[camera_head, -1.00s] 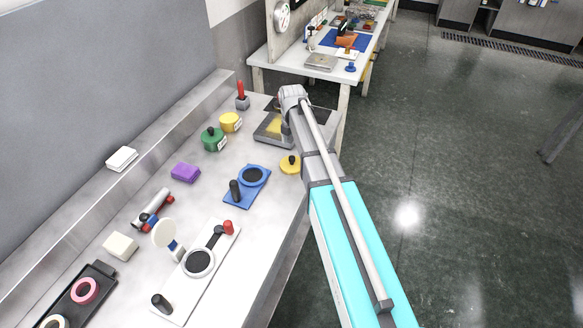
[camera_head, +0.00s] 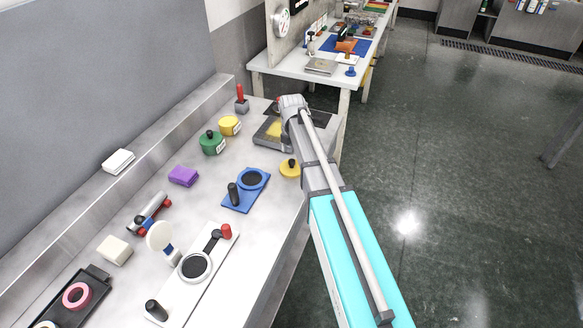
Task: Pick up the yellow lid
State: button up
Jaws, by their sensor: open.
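The yellow lid (camera_head: 290,170), a round disc with a black knob, lies on the bench near its right edge, just left of my arm. It is right of the blue plate (camera_head: 238,201) with a ring and a black handle. My arm reaches over the bench's right edge, and its wrist end (camera_head: 293,104) is above the far part of the bench, beyond the lid. My gripper's fingers are hidden behind my arm. I see nothing touching the lid.
A yellow pot (camera_head: 229,127) and a green pot (camera_head: 210,145) stand left of the lid. A grey tray (camera_head: 268,138) with something yellow is beyond it, partly behind my wrist. Bare bench lies around the lid.

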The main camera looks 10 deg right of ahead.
aim_at(292, 160)
jog(key=shift+w+f+b, duration=0.15)
jog(key=shift+f+b, duration=2.2)
jog(key=shift+f, duration=0.1)
grip_shut()
jog(key=shift+r, duration=0.2)
notch_tip(292, 160, up, 3)
jog(key=p, duration=0.3)
jog(key=s+d+r+p, duration=0.9)
jog(key=s+d+p, duration=0.1)
jog(key=shift+r, duration=0.35)
